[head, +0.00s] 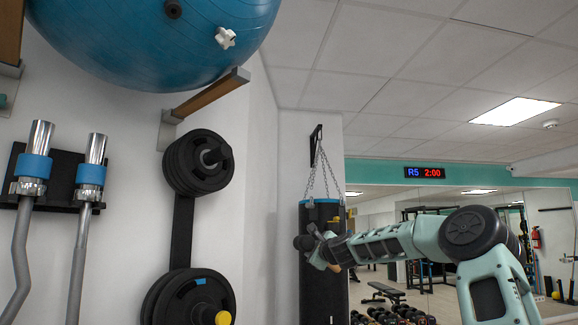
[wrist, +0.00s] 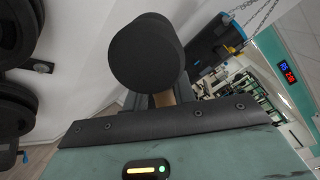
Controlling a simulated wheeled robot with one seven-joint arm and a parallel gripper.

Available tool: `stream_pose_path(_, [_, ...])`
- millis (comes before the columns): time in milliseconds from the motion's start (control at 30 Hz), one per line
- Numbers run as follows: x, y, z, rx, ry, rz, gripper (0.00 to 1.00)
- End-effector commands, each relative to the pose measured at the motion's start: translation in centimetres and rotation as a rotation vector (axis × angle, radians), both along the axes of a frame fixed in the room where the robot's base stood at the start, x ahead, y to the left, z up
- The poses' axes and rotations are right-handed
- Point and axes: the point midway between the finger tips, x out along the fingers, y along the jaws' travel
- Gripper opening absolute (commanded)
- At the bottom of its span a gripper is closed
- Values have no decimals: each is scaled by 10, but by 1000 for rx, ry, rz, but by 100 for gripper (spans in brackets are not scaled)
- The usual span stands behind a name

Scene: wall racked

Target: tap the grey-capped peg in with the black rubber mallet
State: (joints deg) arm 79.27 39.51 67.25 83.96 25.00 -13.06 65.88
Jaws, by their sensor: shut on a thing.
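The black rubber mallet (wrist: 145,52) fills the upper middle of the wrist view, its round head facing the camera. A short piece of its tan wooden handle shows below the head. My gripper (wrist: 160,99) is shut on this handle. In the head view my gripper (head: 324,252) is at the end of my outstretched arm, in front of the hanging bag, with the dark mallet head (head: 303,242) beside it. A peg with a dark grey end (head: 213,157) sticks out through the upper black plates on the wall, left of and above my gripper. The mallet is apart from it.
A blue ball (head: 150,40) rests on wooden brackets (head: 212,93) at upper left. Lower plates (head: 180,295) carry a yellow-capped peg (head: 222,317). Two bars (head: 80,225) hang at left. A punching bag (head: 322,285) hangs from chains behind my gripper.

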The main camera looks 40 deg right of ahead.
Motion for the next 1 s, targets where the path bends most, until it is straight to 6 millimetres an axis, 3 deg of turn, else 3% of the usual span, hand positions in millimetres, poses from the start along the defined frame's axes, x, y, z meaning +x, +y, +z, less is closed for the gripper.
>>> stream_pose_path(33, [-4,7,28,-13,-4,7,0])
stream_pose_path(100, [-8,15,51,-17,-3,22,0])
stream_pose_path(733, [-35,70,173,-55,-8,114,0])
stream_pose_path(833, [-46,91,210,-67,-11,149,0])
stream_pose_path(1000, [-81,139,289,-90,-18,232,0])
